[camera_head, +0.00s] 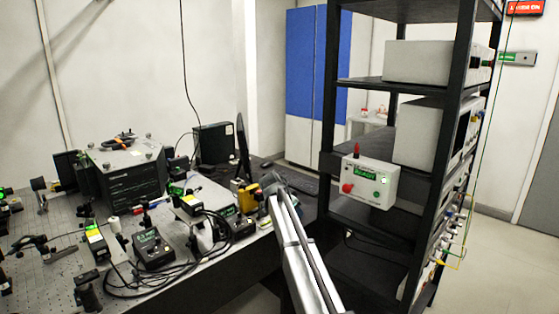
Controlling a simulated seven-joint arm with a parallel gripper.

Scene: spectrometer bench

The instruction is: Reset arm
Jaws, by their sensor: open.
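My arm (299,250) reaches up from the bottom middle of the picture towards the right end of the optical bench. My gripper (269,181) is the small dark part at the arm's far end, near the bench's right edge. It is open, and I see nothing held in it. Its fingers are too small to make out clearly. Just left of it is a yellow device (245,195); I cannot tell whether they touch.
The optical bench (45,238) carries several instruments, cables and a black box (127,170). A dark monitor (242,148) stands behind. At right, a black rack (329,110) holds white units and a control box (370,182) reading "READY". Floor (487,258) is clear at far right.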

